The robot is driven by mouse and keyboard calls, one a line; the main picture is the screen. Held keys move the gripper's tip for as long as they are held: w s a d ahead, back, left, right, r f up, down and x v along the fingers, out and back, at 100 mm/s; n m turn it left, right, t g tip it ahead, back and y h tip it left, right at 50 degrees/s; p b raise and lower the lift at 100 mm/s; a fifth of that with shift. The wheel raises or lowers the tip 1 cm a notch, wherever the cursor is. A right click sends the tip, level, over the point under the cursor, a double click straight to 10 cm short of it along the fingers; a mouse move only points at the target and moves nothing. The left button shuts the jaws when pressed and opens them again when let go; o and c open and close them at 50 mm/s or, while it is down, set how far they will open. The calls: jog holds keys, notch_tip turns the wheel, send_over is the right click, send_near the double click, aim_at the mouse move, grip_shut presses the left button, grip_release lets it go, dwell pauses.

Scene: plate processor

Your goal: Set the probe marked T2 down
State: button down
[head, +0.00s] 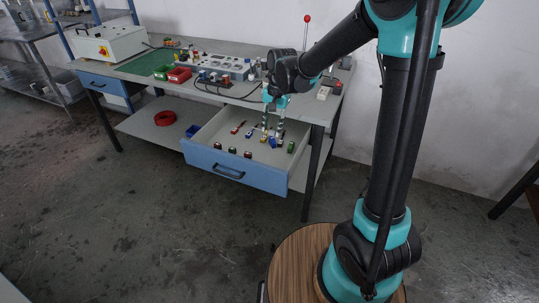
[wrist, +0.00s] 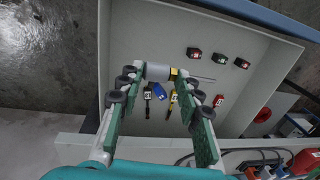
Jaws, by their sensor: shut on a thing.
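My gripper (head: 273,128) is inside the open drawer (head: 262,178) of the workbench, pointing down. In the wrist view its green-padded fingers are shut on a probe (wrist: 159,72) with a grey cylindrical body, a yellow-and-black collar and a thin metal rod pointing right. The probe lies crosswise between the fingertips. I cannot read a T2 mark on it. Whether it touches the drawer floor I cannot tell.
Several small red, blue and green pieces, such as a red one (wrist: 194,53), lie on the drawer floor. Bare floor shows at the drawer's left (head: 212,136). The bench top (head: 140,66) holds red bins (head: 179,74), a power strip and cables. A red coil (head: 165,118) lies on the lower shelf.

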notch_tip(320, 180, down, 16)
jog(key=shift+f, duration=0.15)
dwell(0.4)
jog(key=shift+f, duration=0.1)
jog(key=c, duration=1)
grip_release()
jog(key=shift+c, duration=0.2)
jog(key=r, duration=0.4)
jog(key=d+r, duration=0.1)
jog(key=r, duration=0.7)
jog(key=shift+s+d, duration=0.2)
jog(key=shift+d, duration=0.05)
jog(key=s+d+n+t+h, duration=0.1)
jog(key=s+d+n+t, duration=0.2)
jog(key=s+d, duration=1.5)
jog(key=d+n, duration=0.1)
jog(key=d, duration=0.3)
jog(key=shift+s+f+t, duration=0.25)
jog(key=shift+f+t, duration=0.05)
jog(key=shift+t, duration=0.1)
